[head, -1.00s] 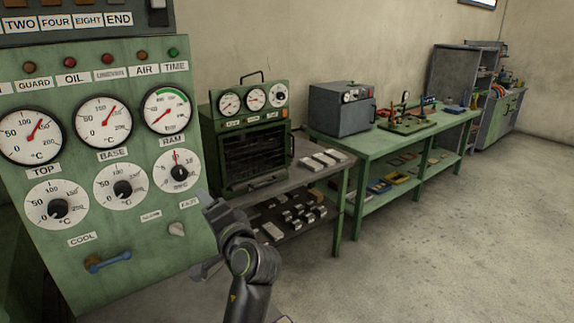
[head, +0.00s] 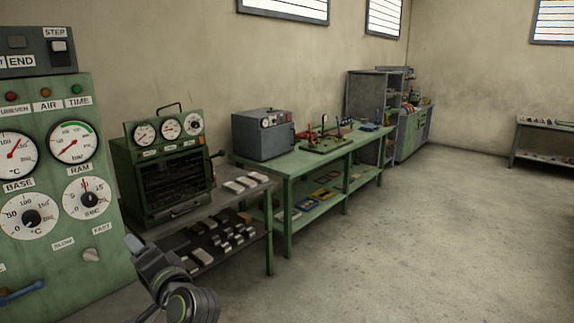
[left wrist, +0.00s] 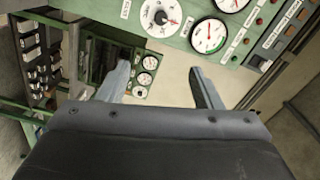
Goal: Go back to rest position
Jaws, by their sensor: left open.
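My left arm (head: 178,290) comes in at the bottom of the head view, in front of the green control panel (head: 60,235) and the low grey bench. In the left wrist view my left gripper (left wrist: 160,78) has its two fingers apart with nothing between them. The panel's dials and the small oven show beyond the fingers there, apart from them. In the head view the fingertips are hard to make out. My right gripper is not in view.
The panel stands close on the left. A green oven (head: 165,180) sits by a shelf with metal blocks (head: 228,238). A green workbench (head: 300,168) bears a grey box (head: 262,138). Open concrete floor (head: 430,240) lies to the right. A far table (head: 540,135) stands at the right wall.

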